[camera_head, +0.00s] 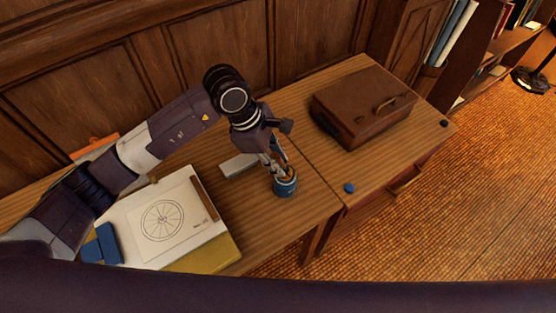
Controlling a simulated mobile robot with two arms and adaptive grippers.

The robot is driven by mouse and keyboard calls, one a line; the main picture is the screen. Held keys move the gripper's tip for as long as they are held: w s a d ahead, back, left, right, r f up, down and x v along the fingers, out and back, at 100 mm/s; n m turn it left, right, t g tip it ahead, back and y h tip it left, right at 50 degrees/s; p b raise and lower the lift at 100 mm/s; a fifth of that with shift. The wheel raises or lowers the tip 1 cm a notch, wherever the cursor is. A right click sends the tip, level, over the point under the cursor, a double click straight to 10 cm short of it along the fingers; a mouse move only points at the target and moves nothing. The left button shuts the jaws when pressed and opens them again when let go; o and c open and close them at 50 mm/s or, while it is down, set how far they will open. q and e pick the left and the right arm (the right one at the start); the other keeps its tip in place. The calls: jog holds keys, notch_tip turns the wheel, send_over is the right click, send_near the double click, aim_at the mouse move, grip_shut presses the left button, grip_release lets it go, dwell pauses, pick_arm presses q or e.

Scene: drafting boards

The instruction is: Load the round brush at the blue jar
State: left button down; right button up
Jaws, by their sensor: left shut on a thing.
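The blue jar (285,188) stands upright on the wooden desk near its front edge, right of the drawing. My left gripper (276,163) points down just over the jar's mouth. It is shut on a thin brush, which I take for the round brush; its lower end is at or inside the jar's mouth. The fingers hide much of the brush, and I cannot tell whether its tip touches the paint. My right gripper is out of view.
A drawing of a wheel (160,219) lies left, with a blue object (102,245) at its corner. A grey block (238,165) lies just left of the jar. A brown case (360,108) and a blue round piece (349,188) are to the right.

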pick_arm(q)
jog(key=shift+s+f, duration=0.1)
notch_tip(320, 180, up, 2)
jog(key=shift+r+p, duration=0.1)
jog(key=shift+p, duration=0.4)
jog(key=shift+r+p, duration=0.9)
jog(key=shift+r, duration=1.55)
